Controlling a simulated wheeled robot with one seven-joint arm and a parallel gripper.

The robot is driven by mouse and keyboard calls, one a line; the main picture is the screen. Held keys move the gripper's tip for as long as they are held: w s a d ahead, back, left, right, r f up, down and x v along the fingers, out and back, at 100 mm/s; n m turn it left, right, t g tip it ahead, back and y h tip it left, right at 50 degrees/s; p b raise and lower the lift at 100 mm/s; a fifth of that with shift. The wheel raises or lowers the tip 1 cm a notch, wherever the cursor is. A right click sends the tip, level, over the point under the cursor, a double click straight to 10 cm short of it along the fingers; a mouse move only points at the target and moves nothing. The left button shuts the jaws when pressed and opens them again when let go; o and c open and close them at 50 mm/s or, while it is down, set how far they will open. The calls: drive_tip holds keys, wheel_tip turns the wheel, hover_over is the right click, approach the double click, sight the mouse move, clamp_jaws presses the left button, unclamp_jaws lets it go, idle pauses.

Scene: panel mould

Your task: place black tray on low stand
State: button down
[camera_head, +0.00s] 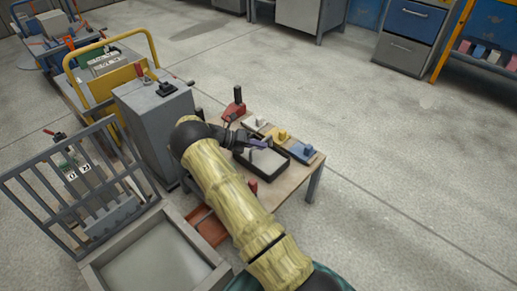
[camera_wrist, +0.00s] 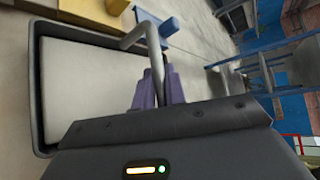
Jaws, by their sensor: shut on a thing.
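The black tray (camera_head: 270,178) has a dark rim and a pale grey inside. It is at the wooden-topped low stand (camera_head: 291,181) in the head view; I cannot tell whether it rests on the top or hangs just above it. In the wrist view the tray (camera_wrist: 37,95) fills the left side, with a grey bar handle (camera_wrist: 140,32) over it. My gripper (camera_head: 258,143) is over the tray, and its purple fingers (camera_wrist: 158,88) are shut on the handle. My arm hides part of the stand's left side.
White (camera_head: 255,123), yellow (camera_head: 276,134) and blue (camera_head: 303,152) handled blocks line the stand's far right edge. A red-handled tool (camera_head: 234,106) stands behind. A grey cabinet (camera_head: 155,125) and barred bin (camera_head: 150,255) are at left. Floor to the right is clear.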

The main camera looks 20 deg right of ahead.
idle(0.3)
drive_tip(key=c, duration=1.5)
unclamp_jaws()
drive_tip(key=shift+f, duration=0.1)
drive_tip(key=shift+o, duration=0.2)
drive_tip(key=shift+w+a+r, duration=0.1)
drive_tip(key=shift+a+r, duration=0.15)
drive_tip(key=shift+r, duration=0.05)
drive_tip(key=p+v, duration=0.4)
drive_tip(key=v, duration=0.7)
drive_tip(key=shift+a+p, duration=0.3)
drive_tip(key=shift+d, duration=0.1)
